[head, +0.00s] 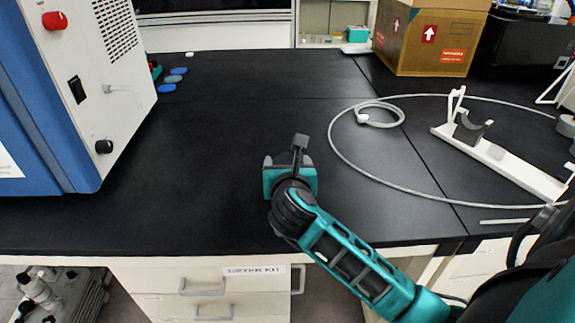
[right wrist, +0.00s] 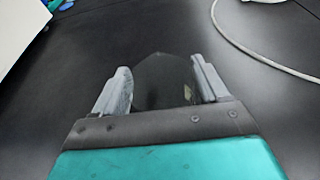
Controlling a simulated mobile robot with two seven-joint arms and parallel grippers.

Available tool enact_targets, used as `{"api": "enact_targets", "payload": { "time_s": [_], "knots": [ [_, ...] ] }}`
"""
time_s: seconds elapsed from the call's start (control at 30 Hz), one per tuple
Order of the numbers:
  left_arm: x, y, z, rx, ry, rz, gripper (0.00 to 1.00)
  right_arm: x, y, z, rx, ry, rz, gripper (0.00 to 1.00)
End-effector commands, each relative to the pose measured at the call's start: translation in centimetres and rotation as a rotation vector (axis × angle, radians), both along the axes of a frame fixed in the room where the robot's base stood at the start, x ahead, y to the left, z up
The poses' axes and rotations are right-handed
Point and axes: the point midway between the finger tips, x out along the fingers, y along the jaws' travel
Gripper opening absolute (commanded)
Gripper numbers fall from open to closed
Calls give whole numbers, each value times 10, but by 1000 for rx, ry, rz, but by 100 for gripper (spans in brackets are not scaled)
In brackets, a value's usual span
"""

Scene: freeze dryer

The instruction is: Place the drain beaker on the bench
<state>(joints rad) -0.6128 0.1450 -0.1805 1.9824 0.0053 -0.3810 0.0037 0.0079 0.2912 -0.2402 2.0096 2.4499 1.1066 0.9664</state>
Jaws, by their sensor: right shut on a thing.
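My right gripper (head: 288,163) is over the black bench (head: 225,150), in front of its middle. In the right wrist view its two grey fingers (right wrist: 160,88) stand apart with a dark, see-through shape between them. This appears to be the drain beaker (right wrist: 162,82), with a small pale mark low on its right side. Its outline is faint against the black top, and I cannot tell whether its base touches the bench. In the head view the beaker is hard to make out behind my gripper. My left gripper is not in view.
A blue and white machine (head: 115,75) with a small side spout stands at the left. A pale hose (head: 345,155) loops over the right side near a white stand (head: 500,165). A cardboard box (head: 425,40) is at the back right. The bench's middle is clear.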

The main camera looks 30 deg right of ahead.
Motion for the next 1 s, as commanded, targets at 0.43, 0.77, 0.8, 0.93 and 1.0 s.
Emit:
{"api": "enact_targets", "payload": {
  "time_s": [0.43,0.77,0.8,0.93,1.0],
  "knots": [
    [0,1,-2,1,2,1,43,0,0,-3,0,0,0,99],
    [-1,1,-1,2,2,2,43,-6,4,2,2,1,2,99],
    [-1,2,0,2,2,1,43,-11,7,3,4,1,2,99],
    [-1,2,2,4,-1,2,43,-32,20,11,6,2,1,99],
    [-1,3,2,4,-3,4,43,-45,28,16,6,1,2,99]
  ]
}}
